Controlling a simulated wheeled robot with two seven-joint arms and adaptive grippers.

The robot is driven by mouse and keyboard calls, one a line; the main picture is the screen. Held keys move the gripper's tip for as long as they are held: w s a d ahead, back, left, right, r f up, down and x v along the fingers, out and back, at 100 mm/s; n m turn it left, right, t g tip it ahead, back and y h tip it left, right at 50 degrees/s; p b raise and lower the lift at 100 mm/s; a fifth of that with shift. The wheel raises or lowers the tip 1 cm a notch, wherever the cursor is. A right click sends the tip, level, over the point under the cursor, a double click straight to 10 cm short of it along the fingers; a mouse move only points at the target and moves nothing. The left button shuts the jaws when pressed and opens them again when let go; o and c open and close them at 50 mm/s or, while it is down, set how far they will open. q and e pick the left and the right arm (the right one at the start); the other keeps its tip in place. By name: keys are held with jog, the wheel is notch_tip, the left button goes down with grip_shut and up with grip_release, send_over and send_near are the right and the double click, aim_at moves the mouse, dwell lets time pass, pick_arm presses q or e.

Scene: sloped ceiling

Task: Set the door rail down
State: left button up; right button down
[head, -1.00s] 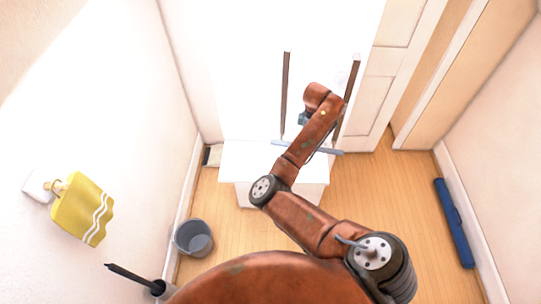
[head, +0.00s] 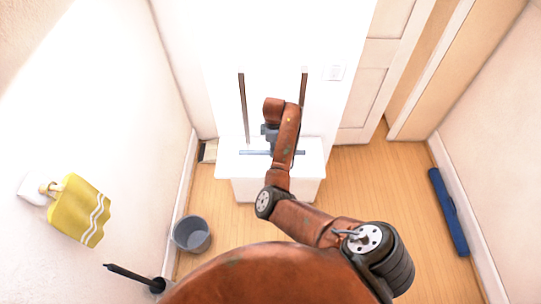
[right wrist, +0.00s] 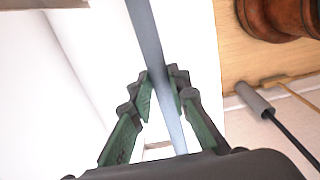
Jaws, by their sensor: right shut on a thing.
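The door rail is a blue-grey bar (head: 296,153) with two dark uprights that appear to rise from near its ends. It lies about level across the picture at the white cabinet (head: 273,188), over its top near the back wall. I cannot tell whether it touches the cabinet. My right gripper (head: 271,141) is shut on the bar near its middle. In the right wrist view the bar (right wrist: 146,38) runs between the green-padded fingers of the right gripper (right wrist: 170,103). My left gripper is not in view.
A grey bucket (head: 191,235) stands on the floor at left. A yellow towel (head: 78,211) hangs on the left wall. A blue roll-like object (head: 449,211) lies by the right wall. Floor right of the cabinet is clear.

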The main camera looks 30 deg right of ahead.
jog(key=shift+w+a+f, duration=0.25)
jog(key=shift+f, duration=0.15)
jog(key=shift+w+a+f, duration=0.15)
jog(key=shift+f, duration=1.5)
jog(key=c, duration=2.3)
grip_release()
jog(key=shift+f, duration=0.2)
jog(key=o, duration=0.5)
notch_tip(320, 180, up, 12)
jog(key=shift+r, duration=0.15)
